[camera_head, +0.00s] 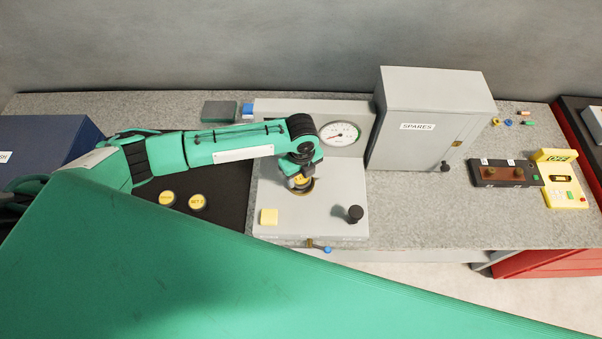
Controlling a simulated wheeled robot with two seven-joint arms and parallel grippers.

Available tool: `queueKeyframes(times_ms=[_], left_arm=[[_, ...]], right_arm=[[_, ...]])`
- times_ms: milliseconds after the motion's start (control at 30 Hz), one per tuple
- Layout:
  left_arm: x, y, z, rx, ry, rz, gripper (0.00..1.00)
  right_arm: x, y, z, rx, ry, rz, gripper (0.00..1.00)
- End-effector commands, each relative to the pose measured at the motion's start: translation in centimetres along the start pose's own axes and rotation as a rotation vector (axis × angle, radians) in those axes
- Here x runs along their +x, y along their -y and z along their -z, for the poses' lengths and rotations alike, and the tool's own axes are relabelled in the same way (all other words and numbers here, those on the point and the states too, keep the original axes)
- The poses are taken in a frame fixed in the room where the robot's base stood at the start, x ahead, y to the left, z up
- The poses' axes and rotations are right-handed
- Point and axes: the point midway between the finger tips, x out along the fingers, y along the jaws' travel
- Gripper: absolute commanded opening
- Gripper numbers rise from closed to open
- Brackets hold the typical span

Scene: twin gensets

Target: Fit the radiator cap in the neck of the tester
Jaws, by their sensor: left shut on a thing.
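The tester is a light grey unit (322,219) with a round dial gauge (339,132) on its back panel, a black knob and a yellow block on its top. My left gripper (300,181) points down over the middle of the tester top, at its neck (309,191). It is shut on a small, mostly hidden thing that looks like the radiator cap (301,181). The wrist covers much of the neck, and I cannot tell whether the cap sits in it or just above. My right gripper is not in view.
Two round yellow-labelled caps (167,198) (197,201) lie on a black mat (232,170) left of the tester. A grey SPARES cabinet (430,130) stands behind right. A yellow meter (563,182) and a dark terminal block (505,174) are farther right. The grey bench between (420,215) is clear.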

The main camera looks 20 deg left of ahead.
Motion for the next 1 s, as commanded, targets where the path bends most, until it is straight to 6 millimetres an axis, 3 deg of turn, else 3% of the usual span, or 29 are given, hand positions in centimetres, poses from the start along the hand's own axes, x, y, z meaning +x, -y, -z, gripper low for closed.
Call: queueKeyframes(times_ms=[667,700,800,1000], left_arm=[[1.9,0.0,0.1,0.001,0.0,0.001,0.23],[2.1,0.0,0.1,0.001,0.0,0.0,0.53],[2.2,-0.2,0.1,0.001,-0.002,-0.004,0.72],[2.5,-0.4,0.2,0.001,-0.002,-0.011,0.72]], right_arm=[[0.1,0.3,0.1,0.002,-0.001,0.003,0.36],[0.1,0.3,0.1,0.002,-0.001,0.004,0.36],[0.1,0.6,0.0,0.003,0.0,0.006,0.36],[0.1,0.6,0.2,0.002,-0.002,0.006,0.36]])
